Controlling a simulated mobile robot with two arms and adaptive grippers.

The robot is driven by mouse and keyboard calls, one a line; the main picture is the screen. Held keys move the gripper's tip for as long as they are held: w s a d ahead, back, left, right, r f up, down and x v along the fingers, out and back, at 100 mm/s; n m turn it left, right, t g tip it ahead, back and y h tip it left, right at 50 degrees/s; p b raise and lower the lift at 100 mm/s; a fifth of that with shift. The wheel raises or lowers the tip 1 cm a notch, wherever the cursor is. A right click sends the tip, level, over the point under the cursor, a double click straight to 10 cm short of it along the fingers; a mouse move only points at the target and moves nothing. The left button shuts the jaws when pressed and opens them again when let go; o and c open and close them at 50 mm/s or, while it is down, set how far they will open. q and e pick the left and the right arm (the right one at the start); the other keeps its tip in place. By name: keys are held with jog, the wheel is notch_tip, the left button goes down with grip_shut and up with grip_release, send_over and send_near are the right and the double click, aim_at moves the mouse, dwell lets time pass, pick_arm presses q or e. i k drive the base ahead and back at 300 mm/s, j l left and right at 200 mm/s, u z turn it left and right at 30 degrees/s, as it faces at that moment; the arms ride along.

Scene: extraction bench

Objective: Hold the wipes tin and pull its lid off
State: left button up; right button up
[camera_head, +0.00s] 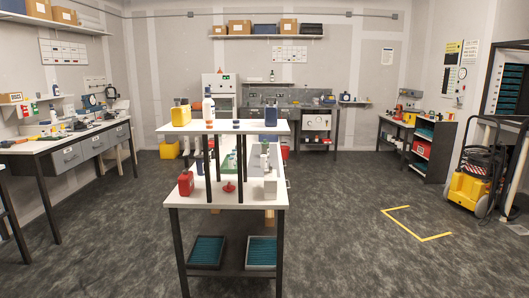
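I cannot make out a wipes tin or its lid for certain at this distance. The bench (224,200) in the middle of the room has a raised shelf (240,128) over it. On the bench top stand a red container (186,183), a small red object (229,187) and a white block-like container (270,186). On the raised shelf are a yellow container (181,116), a white bottle with an orange lower part (209,107) and a dark blue container (271,117). The shelf and its posts hide part of the bench top. Neither of my grippers is in view.
A side bench (66,140) with drawers stands on the left. A yellow wheeled machine (470,188) stands at the right. The floor around the middle bench is open, with a yellow corner marking (412,229) on the right.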

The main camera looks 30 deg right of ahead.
aim_at(264, 148)
jog(key=i+l+z, duration=0.95)
jog(key=i+z, duration=0.25)
jog(key=i+l+z, duration=0.3)
jog(key=i+z, duration=0.15)
jog(key=i, duration=0.55)
jog(key=i+z, duration=0.4)
jog(key=i, duration=0.65)
jog(key=i+j+u, duration=0.15)
jog(key=i+u, duration=0.3)
jog(key=i+l+u, duration=0.1)
jog(key=i+u, duration=0.35)
jog(key=i, duration=0.15)
jog(key=i+l+u, duration=0.2)
jog(key=i+u, duration=0.25)
jog(key=i+l+u, duration=0.45)
jog(key=i+j, duration=0.05)
